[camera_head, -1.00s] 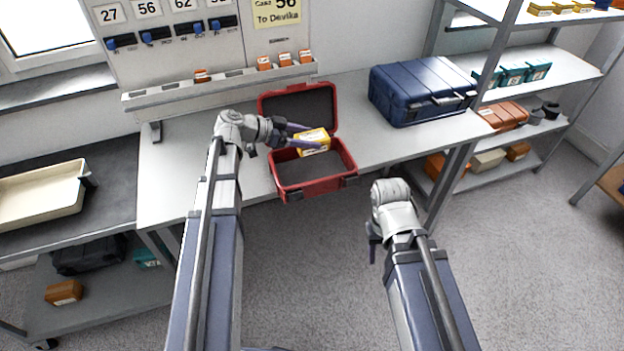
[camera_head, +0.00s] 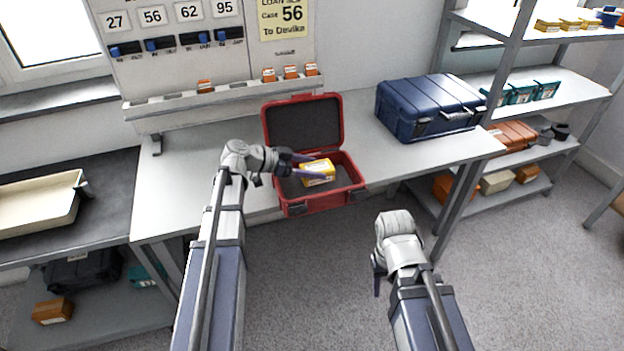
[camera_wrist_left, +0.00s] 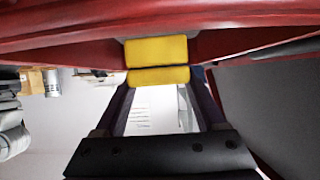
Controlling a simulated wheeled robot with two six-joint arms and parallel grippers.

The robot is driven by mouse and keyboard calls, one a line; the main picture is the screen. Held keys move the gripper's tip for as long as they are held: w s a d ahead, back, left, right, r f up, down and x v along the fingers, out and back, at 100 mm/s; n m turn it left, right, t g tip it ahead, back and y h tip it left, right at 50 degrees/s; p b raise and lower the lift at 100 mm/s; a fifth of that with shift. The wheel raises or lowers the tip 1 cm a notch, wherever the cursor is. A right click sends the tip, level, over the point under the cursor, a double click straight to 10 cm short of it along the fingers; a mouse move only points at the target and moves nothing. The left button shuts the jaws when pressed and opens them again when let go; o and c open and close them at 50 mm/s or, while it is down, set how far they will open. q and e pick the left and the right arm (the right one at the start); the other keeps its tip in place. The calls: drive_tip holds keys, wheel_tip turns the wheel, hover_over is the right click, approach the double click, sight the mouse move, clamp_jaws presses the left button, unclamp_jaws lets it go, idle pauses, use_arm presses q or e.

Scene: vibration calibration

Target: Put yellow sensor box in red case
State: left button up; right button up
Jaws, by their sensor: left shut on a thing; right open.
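The yellow sensor box (camera_head: 317,172) with a white label is held by my left gripper (camera_head: 312,168), which is shut on it. It is over or inside the open red case (camera_head: 352,193); whether it touches the case floor I cannot tell. In the left wrist view the yellow box (camera_wrist_left: 158,76) sits between the fingers of my left gripper (camera_wrist_left: 160,85), with the red case wall (camera_wrist_left: 60,32) close beyond it. The case lid (camera_head: 302,124) stands open at the back. My right gripper (camera_head: 377,272) is open and empty, in front of the bench.
The red case stands on a grey bench (camera_head: 180,184). A closed blue case (camera_head: 430,105) is to its right. A key panel (camera_head: 190,45) stands behind, and a cream tray (camera_head: 38,203) lies on the left. Shelves (camera_head: 535,75) with small boxes stand at right.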

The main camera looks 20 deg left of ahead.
use_arm(q)
wheel_tip(320, 180, down, 3)
drive_tip(key=b, duration=0.2)
drive_tip(key=shift+f+b, duration=0.1)
drive_tip(key=shift+b, duration=0.2)
drive_tip(key=o, duration=1)
drive_tip(key=shift+f, duration=0.1)
drive_tip(key=o, duration=0.5)
